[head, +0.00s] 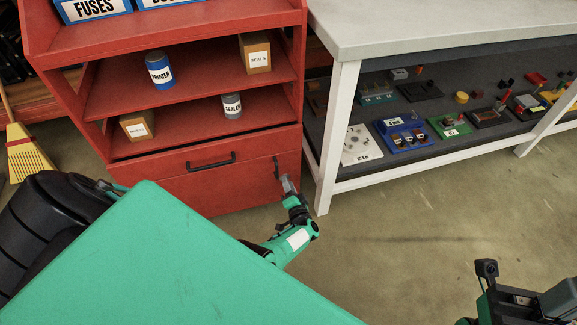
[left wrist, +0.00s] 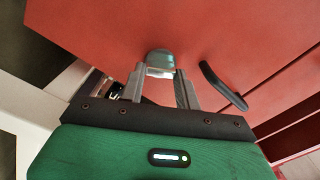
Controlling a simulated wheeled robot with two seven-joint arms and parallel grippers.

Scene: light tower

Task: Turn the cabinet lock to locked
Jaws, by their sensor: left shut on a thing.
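The red cabinet (head: 225,190) stands at the left in the head view. Its lock knob (left wrist: 160,57) shows in the left wrist view as a small rounded grey-green piece on the red door. My left gripper (head: 287,183) is at the door's right side in the head view. In the left wrist view the left gripper's fingers (left wrist: 160,72) stand on either side of the knob and are shut on it. In the head view the gripper hides the knob, and I cannot read its lock setting. My right gripper (head: 488,270) is partly in view at the lower right, away from the cabinet.
A black handle (left wrist: 222,86) is close beside the knob. A drawer handle (head: 211,160) is higher up. Cans and boxes stand on the cabinet shelves. A grey-topped workbench (head: 440,28) with a white leg is just right of the cabinet. The floor in front is clear.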

